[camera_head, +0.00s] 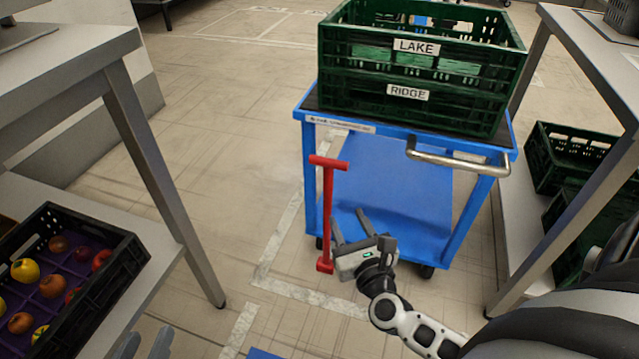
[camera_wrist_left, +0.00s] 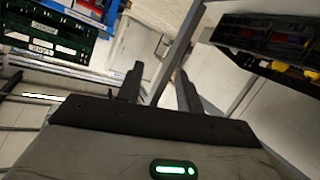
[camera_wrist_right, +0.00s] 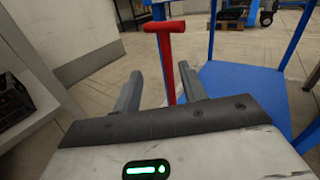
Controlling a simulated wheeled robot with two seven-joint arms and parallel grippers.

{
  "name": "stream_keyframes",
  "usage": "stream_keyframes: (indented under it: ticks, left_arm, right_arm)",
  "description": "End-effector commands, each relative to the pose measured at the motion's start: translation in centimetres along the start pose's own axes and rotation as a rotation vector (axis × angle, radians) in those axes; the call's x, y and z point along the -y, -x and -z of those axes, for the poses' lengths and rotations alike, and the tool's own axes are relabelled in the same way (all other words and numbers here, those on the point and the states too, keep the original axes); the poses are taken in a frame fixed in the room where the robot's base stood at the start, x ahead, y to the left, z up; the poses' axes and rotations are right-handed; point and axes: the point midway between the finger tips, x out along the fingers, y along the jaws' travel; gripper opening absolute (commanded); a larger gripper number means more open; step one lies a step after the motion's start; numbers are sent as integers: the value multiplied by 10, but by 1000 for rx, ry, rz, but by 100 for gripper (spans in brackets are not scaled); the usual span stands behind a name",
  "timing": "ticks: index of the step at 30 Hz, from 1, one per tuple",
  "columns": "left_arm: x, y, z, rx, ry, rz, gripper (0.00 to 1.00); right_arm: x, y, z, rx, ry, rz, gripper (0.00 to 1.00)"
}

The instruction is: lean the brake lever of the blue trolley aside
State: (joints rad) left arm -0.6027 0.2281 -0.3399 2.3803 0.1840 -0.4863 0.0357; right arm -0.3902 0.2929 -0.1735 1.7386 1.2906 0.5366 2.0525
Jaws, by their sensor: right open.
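The blue trolley (camera_head: 390,195) stands ahead with its red T-shaped brake lever (camera_head: 328,210) upright at its front left corner. My right gripper (camera_head: 349,222) is open just right of the lever's lower half. In the right wrist view the red lever (camera_wrist_right: 167,62) rises between the two spread fingers (camera_wrist_right: 158,85), its crossbar above the fingertips. I cannot tell whether a finger touches it. My left gripper (camera_head: 144,343) shows only its fingers at the bottom edge of the head view. It is open and empty in the left wrist view (camera_wrist_left: 158,78).
Stacked green crates labelled LAKE (camera_head: 416,46) and RIDGE (camera_head: 408,93) sit on the trolley, above its metal handle (camera_head: 455,160). A black fruit crate (camera_head: 125,262) lies on the left. More green crates (camera_head: 560,165) stand under the right table. Floor left of the lever is clear.

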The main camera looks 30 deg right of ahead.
Motion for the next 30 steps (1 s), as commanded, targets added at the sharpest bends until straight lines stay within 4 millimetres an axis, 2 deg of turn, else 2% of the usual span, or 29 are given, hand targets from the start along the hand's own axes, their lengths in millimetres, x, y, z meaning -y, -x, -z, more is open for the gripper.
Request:
stream_keyframes:
  ticks: [1,5,8,21,25,30]
  left_arm:
    - [0,-1,-3,-4,1,-4,36]
    - [-1,-1,-1,-8,4,-7,36]
    - [-1,-1,0,-10,7,-9,36]
    - [-4,-4,1,-40,48,-30,36]
    - [-5,-4,2,-51,64,-40,36]
    - [-6,-5,2,-58,77,-47,36]
  right_arm:
    - [4,-3,7,-1,-41,19,42]
    - [8,-14,6,1,-76,33,42]
    - [8,-31,4,3,-75,31,42]
    - [10,-125,6,1,-70,28,42]
    - [10,-144,6,0,-69,28,42]
    - [10,-158,6,-1,-70,27,42]
